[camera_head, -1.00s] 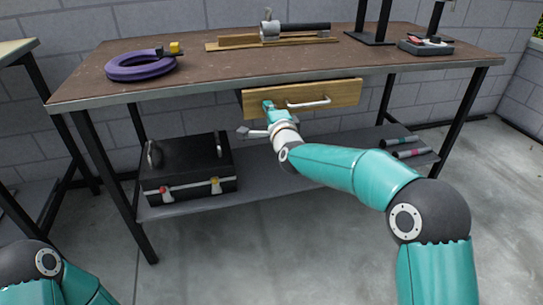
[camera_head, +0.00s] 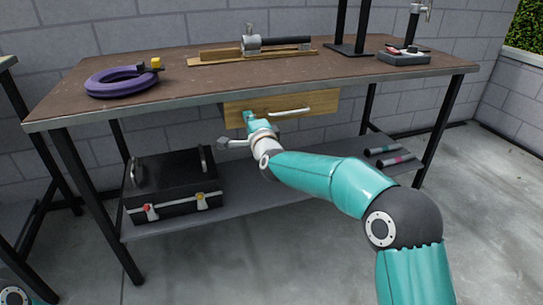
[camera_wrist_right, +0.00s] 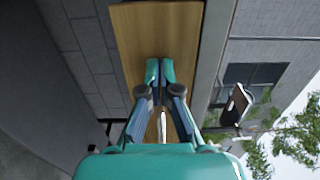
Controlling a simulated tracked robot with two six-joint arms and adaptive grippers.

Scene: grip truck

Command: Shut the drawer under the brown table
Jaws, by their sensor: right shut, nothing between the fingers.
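The brown table (camera_head: 200,83) stands against the block wall. Its wooden drawer (camera_head: 322,103) has a pale bar handle (camera_head: 290,112). The drawer front shows just below the table's front edge; I cannot tell whether a small gap stands behind it. My right gripper (camera_head: 249,118) is shut and empty at the left part of the drawer front, left of the handle. In the right wrist view the closed fingertips (camera_wrist_right: 160,73) are at the wooden drawer front (camera_wrist_right: 158,32), touching or very near it. My left gripper is out of view.
A black toolbox (camera_head: 172,185) and small cylinders (camera_head: 390,157) lie on the lower shelf (camera_head: 265,200). A purple ring (camera_head: 120,83), a vise-like tool (camera_head: 252,46) and a dark tray (camera_head: 404,57) are on the tabletop. The floor in front is clear.

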